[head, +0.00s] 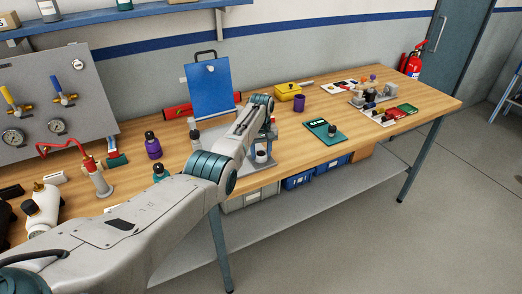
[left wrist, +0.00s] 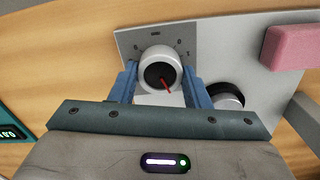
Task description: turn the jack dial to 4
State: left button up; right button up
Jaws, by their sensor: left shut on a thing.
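The jack dial is a round knob (left wrist: 159,72) with a pale rim, a dark centre and a red pointer. It sits on a grey panel (left wrist: 212,45) with small marks around the dial; a 0 and a 1 seem readable at its upper right. The pointer slants to the lower right in the left wrist view. My left gripper (left wrist: 160,92) has one blue finger on each side of the knob and is shut on it. In the head view my left arm covers most of this spot above the grey base plate (head: 262,181). My right gripper is not in view.
On the wooden bench (head: 320,92) stand a blue board (head: 210,90), a green device (head: 325,131) and a purple cup (head: 299,103).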

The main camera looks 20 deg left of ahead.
aim_at(261, 153)
pick_arm(q)
jog(key=shift+w+r+m, duration=0.1)
jog(key=shift+m, duration=0.5)
jog(key=o, duration=1)
notch_tip(261, 153, up, 11)
jog(key=b, duration=0.2)
